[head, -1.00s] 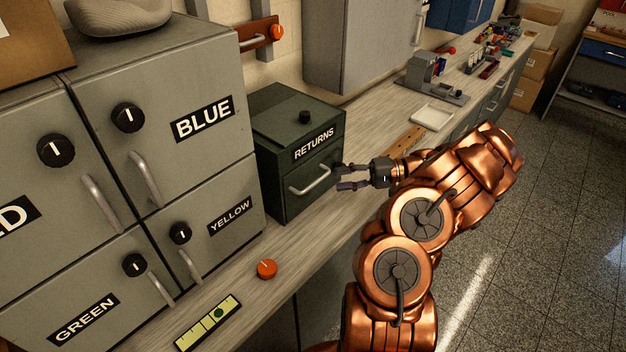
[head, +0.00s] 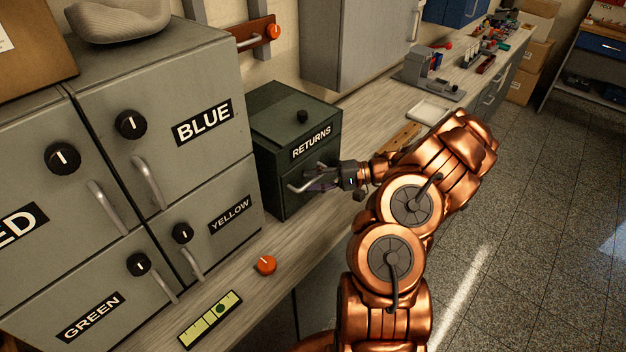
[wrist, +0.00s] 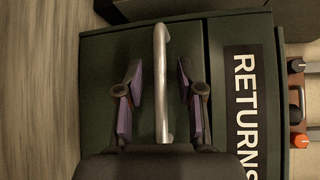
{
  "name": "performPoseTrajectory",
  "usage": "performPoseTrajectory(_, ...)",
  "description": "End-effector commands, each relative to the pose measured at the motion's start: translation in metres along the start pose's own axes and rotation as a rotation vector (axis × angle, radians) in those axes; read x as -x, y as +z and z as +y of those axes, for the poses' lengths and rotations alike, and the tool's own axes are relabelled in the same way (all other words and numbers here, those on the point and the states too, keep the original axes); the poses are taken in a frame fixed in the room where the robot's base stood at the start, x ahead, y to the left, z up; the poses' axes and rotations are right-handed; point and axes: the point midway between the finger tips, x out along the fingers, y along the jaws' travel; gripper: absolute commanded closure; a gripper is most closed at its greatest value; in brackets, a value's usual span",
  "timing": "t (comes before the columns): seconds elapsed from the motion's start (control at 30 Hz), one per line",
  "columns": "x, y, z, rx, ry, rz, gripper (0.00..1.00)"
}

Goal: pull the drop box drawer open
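The drop box (head: 283,150) is a dark green metal box labelled RETURNS, standing on the counter beside the grey lockers. Its drawer front (wrist: 228,34) carries a silver bar handle (wrist: 161,85), which also shows in the head view (head: 296,189). The drawer looks closed. My gripper (wrist: 161,105) is at the drawer front, with one purple-padded finger on each side of the handle. Gaps show between both fingers and the bar, so the gripper is open around it. In the head view my gripper (head: 318,184) partly covers the handle's right part.
Grey lockers labelled BLUE (head: 155,120) and YELLOW (head: 215,230) stand left of the box. An orange knob (head: 265,265) and a yellow-green strip (head: 210,318) lie on the counter in front. A white tray (head: 430,112) sits farther right. The floor at right is clear.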

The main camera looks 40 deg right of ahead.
Motion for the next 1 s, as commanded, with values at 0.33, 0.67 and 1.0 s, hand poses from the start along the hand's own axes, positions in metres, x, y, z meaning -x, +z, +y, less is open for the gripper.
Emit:
performPoseTrajectory(0.33, 0.0000, 0.0002, 0.0001, -0.001, 0.000, -0.001, 0.92)
performPoseTrajectory(0.67, 0.0000, 0.0003, 0.0003, -0.001, 0.000, -0.001, 1.00)
performPoseTrajectory(1.0, -0.0001, 0.0008, 0.0009, -0.001, 0.001, -0.002, 1.00)
